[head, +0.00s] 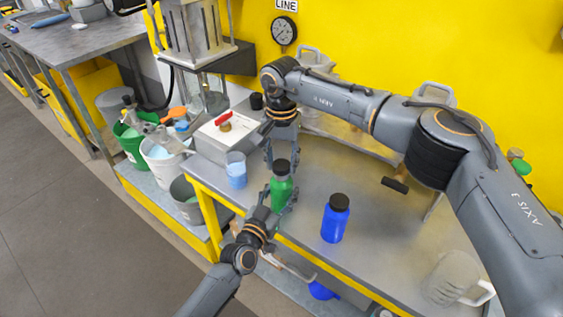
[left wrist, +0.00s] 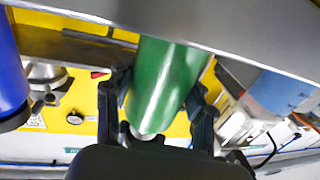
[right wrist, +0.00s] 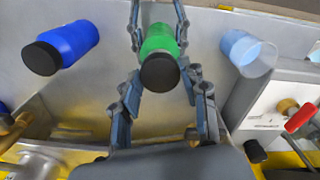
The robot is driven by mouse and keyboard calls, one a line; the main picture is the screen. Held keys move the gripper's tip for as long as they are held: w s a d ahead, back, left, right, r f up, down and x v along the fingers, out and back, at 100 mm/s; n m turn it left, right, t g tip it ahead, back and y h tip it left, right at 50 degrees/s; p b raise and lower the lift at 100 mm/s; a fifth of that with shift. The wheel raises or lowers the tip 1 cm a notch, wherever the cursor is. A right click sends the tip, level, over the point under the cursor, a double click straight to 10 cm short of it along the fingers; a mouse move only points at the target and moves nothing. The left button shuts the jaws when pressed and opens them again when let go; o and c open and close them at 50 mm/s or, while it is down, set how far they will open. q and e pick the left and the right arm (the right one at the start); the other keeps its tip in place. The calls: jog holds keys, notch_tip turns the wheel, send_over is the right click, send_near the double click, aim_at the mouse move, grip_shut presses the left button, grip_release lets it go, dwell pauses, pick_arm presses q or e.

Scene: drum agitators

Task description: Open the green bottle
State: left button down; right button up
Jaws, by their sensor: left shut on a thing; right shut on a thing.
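The green bottle (head: 281,193) is roughly upright near the bench's front edge, with its black cap (head: 281,166) on top. I cannot tell whether its base touches the bench. My left gripper (head: 276,204) is shut on the green body from the front; its fingers flank the body in the left wrist view (left wrist: 158,108). My right gripper (head: 281,157) comes from behind and above and is shut on the black cap. In the right wrist view its fingertips (right wrist: 162,80) are at either side of the cap (right wrist: 160,73). The cap is hidden in the left wrist view.
A blue bottle (head: 335,222) with a black cap stands right of the green one. A cup of blue liquid (head: 236,172) stands left, beside a white box with a red handle (head: 223,133). A clear jug (head: 454,279) is at the right. Buckets (head: 131,146) stand beyond the bench's left end.

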aim_at(281, 164)
jog(key=shift+r, duration=2)
pick_arm(q)
jog(key=shift+c, duration=2)
grip_release()
